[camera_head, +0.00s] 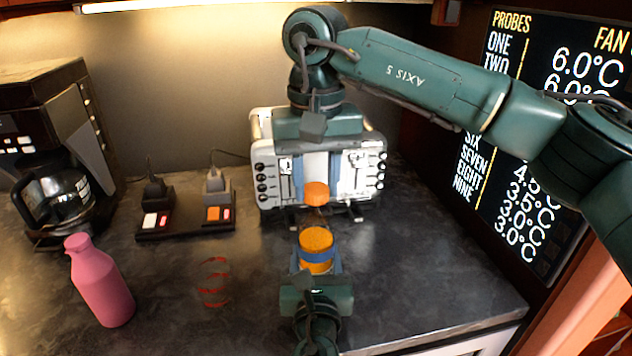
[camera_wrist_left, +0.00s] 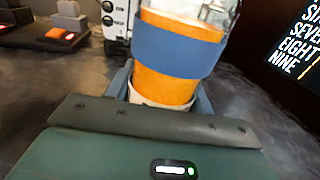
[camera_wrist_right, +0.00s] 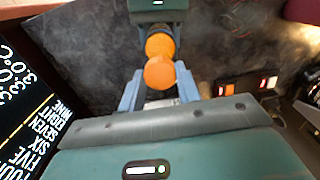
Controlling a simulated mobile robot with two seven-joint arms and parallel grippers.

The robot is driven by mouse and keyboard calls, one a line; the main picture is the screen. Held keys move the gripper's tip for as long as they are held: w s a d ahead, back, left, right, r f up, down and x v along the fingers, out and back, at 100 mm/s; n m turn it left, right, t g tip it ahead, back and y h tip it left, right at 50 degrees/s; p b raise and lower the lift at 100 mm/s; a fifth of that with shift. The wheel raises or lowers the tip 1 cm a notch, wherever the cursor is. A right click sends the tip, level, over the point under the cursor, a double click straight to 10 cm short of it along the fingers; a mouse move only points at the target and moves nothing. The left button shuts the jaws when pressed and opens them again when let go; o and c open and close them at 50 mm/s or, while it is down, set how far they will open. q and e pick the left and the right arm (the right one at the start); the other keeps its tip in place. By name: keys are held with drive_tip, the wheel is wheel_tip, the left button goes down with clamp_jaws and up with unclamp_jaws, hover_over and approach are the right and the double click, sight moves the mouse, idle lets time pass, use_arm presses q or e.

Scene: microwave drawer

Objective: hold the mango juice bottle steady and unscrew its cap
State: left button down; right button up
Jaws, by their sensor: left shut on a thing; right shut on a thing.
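The mango juice bottle (camera_head: 316,254) is orange with a blue band and stands in front of the toaster. My left gripper (camera_head: 316,268) is shut around it from the near side. In the left wrist view the bottle (camera_wrist_left: 165,85) fills the space between the fingers, and its top is cut off. The orange cap (camera_head: 316,193) is between the fingers of my right gripper (camera_head: 316,185), which comes down from above and is shut on it. In the right wrist view the cap (camera_wrist_right: 159,73) overlaps the bottle (camera_wrist_right: 160,45).
A silver toaster (camera_head: 270,180) stands behind the cap. The counter (camera_head: 420,285) is clear to the right.

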sight(316, 188)
drive_tip(key=shift+r, duration=0.1)
drive_tip(key=shift+r, duration=1.9)
use_arm(q)
drive_tip(key=shift+c, duration=2.4)
unclamp_jaws()
drive_tip(key=s+b, duration=0.1)
drive_tip(key=s, duration=1.1)
use_arm(e)
drive_tip(key=shift+f, duration=0.5)
